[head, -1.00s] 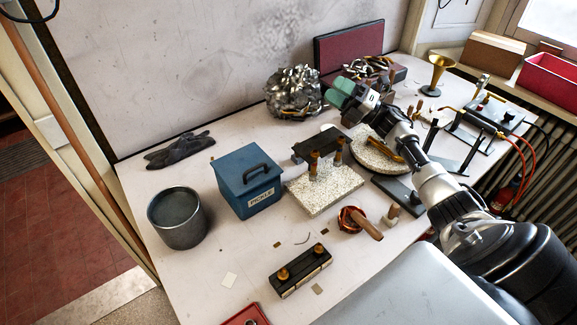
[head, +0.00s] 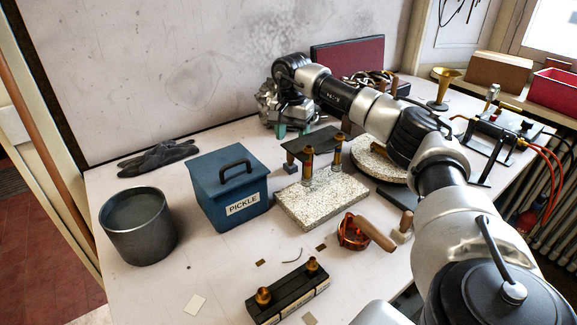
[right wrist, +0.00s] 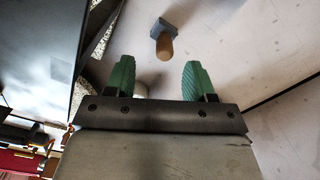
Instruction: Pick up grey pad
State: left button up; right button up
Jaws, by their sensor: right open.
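In the right wrist view a small grey block (right wrist: 166,25) with a rounded tan peg (right wrist: 165,47) lies beyond my fingertips, roughly in line with the gap between them. It looks like the grey pad, but I cannot tell for certain. My right gripper (head: 294,130) points down at the back of the bench, behind the dark stand. Its green fingers are apart and empty in the right wrist view (right wrist: 158,75). A small grey thing (head: 289,168) shows under the dark stand's left end; I cannot tell whether it is the same block. My left gripper is not in view.
The dark stand (head: 314,139) and speckled slab (head: 318,200) are in front of the gripper. A steel pot (head: 140,235) and black gloves (head: 157,156) are further left.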

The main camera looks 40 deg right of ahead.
aim_at(291, 161)
jog(key=f, duration=0.7)
jog(key=shift+w+d+f, duration=0.1)
jog(key=shift+w+f, duration=0.15)
jog(key=shift+w, duration=0.05)
jog(key=shift+c, duration=0.5)
grip_shut()
jog(key=shift+r, duration=5.1)
